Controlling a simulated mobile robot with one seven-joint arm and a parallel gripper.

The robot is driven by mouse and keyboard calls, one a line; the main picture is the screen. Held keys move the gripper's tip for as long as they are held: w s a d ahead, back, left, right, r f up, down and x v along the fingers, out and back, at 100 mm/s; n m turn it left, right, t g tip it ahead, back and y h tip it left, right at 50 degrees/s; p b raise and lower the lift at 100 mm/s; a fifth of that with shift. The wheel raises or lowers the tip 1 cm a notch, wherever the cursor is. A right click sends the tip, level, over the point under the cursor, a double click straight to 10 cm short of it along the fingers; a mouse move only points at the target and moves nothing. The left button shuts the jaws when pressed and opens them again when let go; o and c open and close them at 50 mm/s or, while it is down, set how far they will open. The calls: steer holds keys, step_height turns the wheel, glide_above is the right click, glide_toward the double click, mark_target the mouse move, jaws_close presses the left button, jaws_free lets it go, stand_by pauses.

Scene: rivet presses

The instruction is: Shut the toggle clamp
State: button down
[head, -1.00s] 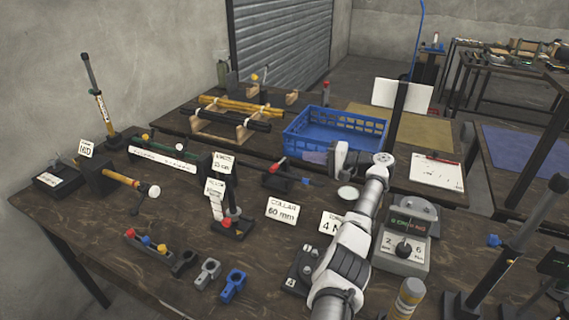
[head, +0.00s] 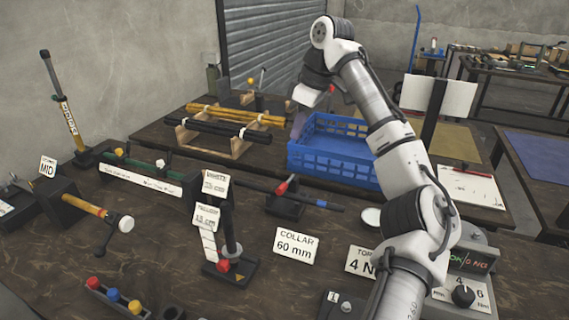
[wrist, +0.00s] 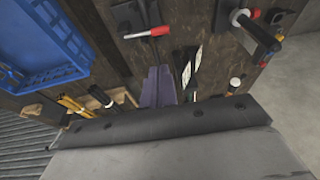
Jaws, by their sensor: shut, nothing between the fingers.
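The toggle clamp appears to be the black-based fixture with a red-tipped handle (head: 283,188) in the middle of the near bench. Its handle slants up to the right, and a dark rod runs past it. In the wrist view a red handle (wrist: 150,32) shows on a black base at the top, probably the same clamp. The clamp's jaw is too small to judge.
A blue crate (head: 340,180) stands behind the clamp. Yellow and black bars lie on a wooden rack (head: 205,147). A "COLLAR 60 mm" card (head: 296,245) stands in front.

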mark_target(281, 186)
steer(key=x, duration=0.9)
steer(key=d+x, duration=0.1)
steer(key=x, duration=0.3)
steer(key=shift+s+a+f, duration=0.1)
steer(key=shift+s+f, duration=0.3)
steer(key=shift+f, duration=0.05)
